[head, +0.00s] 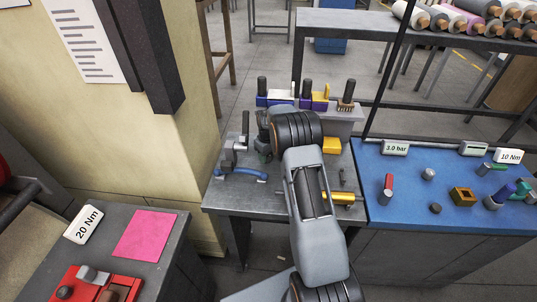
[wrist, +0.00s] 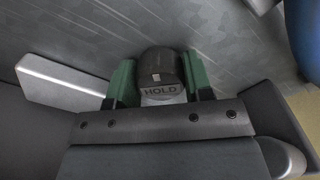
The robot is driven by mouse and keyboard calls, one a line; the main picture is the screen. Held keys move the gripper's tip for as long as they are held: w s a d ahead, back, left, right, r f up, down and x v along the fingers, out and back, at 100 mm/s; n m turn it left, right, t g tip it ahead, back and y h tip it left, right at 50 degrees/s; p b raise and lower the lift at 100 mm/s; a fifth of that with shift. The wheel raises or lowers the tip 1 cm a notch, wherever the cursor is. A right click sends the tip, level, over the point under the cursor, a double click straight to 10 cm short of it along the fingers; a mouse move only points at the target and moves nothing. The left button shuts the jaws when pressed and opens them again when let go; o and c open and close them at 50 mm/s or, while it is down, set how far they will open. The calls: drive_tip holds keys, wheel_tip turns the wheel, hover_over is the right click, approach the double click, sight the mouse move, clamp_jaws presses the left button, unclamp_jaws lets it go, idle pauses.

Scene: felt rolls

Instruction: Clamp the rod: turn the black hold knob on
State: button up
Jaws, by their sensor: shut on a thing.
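The black hold knob (wrist: 162,66) stands between the two green fingers of my gripper (wrist: 160,82) in the wrist view. The fingers are shut on its sides. A light collar marked HOLD shows at its base. A small pale mark shows on the knob's dark face. In the head view my arm hides the knob and most of the gripper, over the left part of the grey bench (head: 228,200). I cannot tell with certainty which piece is the rod.
A grey clamp-like fixture (head: 233,150) and a blue handle (head: 247,178) lie left of my gripper. A bin row with dark-handled tools (head: 346,95) stands behind. A yellow rod (head: 344,197) lies right of my arm. The blue mat (head: 400,210) holds several small parts.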

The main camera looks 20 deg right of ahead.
drive_tip(key=shift+f, duration=0.1)
drive_tip(key=m+b, duration=0.1)
drive_tip(key=m, duration=0.3)
drive_tip(key=shift+f+m, duration=0.15)
drive_tip(key=shift+m, duration=0.15)
drive_tip(key=m, duration=0.4)
drive_tip(key=shift+s, duration=0.1)
drive_tip(key=o, duration=0.9)
drive_tip(key=shift+o, duration=0.2)
drive_tip(key=shift+r, duration=0.2)
drive_tip(key=shift+r+p, duration=1.25)
drive_tip(key=shift+r, duration=1.25)
